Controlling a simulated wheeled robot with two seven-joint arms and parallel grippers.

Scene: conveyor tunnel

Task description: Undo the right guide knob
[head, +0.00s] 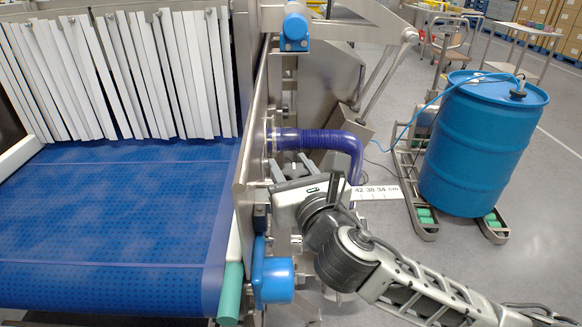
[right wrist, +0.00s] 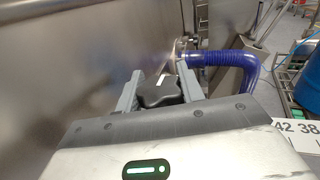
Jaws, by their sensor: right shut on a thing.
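The right guide knob (right wrist: 160,93) is a black lobed knob with a small white mark on top, seen in the right wrist view beside the steel side wall. My right gripper (right wrist: 158,82) has one grey finger on each side of it and is shut on it. In the head view my right gripper (head: 291,170) reaches in from the right to the outer face of the conveyor's side frame (head: 247,170). The knob is hard to make out there, largely hidden by the gripper. My left gripper is not in view.
A purple hose (head: 325,140) curves close behind my right gripper. The blue belt (head: 110,220) and white strip curtain (head: 120,75) lie left of the frame. A blue motor housing (head: 273,278) sits below.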

